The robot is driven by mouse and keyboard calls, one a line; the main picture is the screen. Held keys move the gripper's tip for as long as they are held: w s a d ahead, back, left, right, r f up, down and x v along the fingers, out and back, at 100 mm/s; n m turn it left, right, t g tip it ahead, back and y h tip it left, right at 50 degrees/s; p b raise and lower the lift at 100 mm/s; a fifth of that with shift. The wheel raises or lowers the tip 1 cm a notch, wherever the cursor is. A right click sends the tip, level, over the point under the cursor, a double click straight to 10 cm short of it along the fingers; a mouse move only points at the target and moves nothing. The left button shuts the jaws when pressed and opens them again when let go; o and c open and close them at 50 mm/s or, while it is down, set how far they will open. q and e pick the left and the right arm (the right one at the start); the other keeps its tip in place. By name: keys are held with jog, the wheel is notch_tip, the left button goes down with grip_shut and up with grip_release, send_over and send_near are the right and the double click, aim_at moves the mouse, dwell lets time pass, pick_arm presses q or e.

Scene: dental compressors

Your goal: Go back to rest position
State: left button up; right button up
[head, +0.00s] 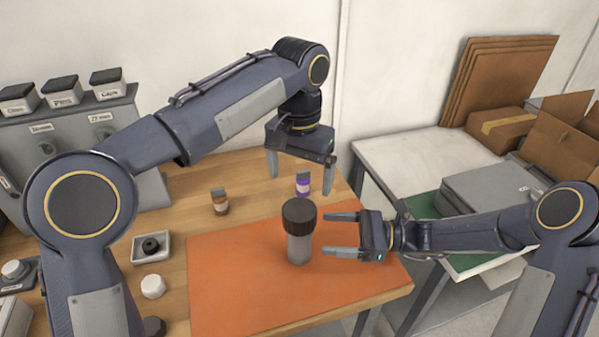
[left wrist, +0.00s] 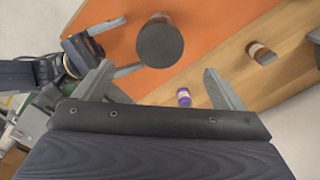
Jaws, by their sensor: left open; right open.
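My left gripper (head: 300,175) is open and empty, held above the back of the wooden table with its fingers pointing down. Its open fingers also show in the left wrist view (left wrist: 160,85). My right gripper (head: 342,235) is open and empty, its fingers pointing left. A grey cylinder with a black ribbed lid (head: 299,232) stands upright on the orange mat (head: 235,270), just left of the right fingertips. In the left wrist view the black lid (left wrist: 160,44) is seen from above. I cannot tell whether the right fingertips touch the cylinder.
A purple-labelled bottle (head: 303,184) and a brown bottle (head: 220,201) stand behind the mat. A small tray (head: 151,248) with a black ring and a white cap (head: 153,287) are at the left. A white table (head: 400,160) with cardboard boxes (head: 500,127) is at the right.

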jog(key=shift+d, duration=0.15)
dwell(0.3)
pick_arm(q)
jog(key=shift+s+a+r, duration=0.1)
jog(key=shift+a+r, duration=0.05)
jog(key=shift+a, duration=0.25)
jog(key=s+a+n+t+h, duration=0.2)
jog(key=s+a, duration=0.8)
jog(key=a, duration=0.5)
jog(key=s+a+f+n+t+h, duration=0.1)
jog(key=s+a+f+n+t, duration=0.2)
jog(key=s+f, duration=0.8)
jog(key=s+a+n, duration=0.1)
jog(key=s+n, duration=0.1)
jog(key=shift+s+a+f+t+h, duration=0.3)
jog(key=shift+s+a+f+h, duration=0.05)
jog(key=shift+s+a+h, duration=0.05)
pick_arm(e)
jog(key=s+d+r+n+t+h, duration=0.1)
jog(key=s+d+n+h, duration=0.3)
jog(key=s, duration=0.3)
jog(key=s+d+r+n+t+h, duration=0.2)
jog(key=s+d+n+h, duration=0.2)
jog(key=s+n, duration=0.3)
jog(key=s+d+r+n+t+h, duration=0.1)
jog(key=s+d+n+h, duration=0.3)
jog(key=s, duration=0.5)
jog(key=shift+s+r+n+t+h, duration=0.15)
jog(key=shift+r+n+t+h, duration=0.3)
jog(key=shift+n+h, duration=0.7)
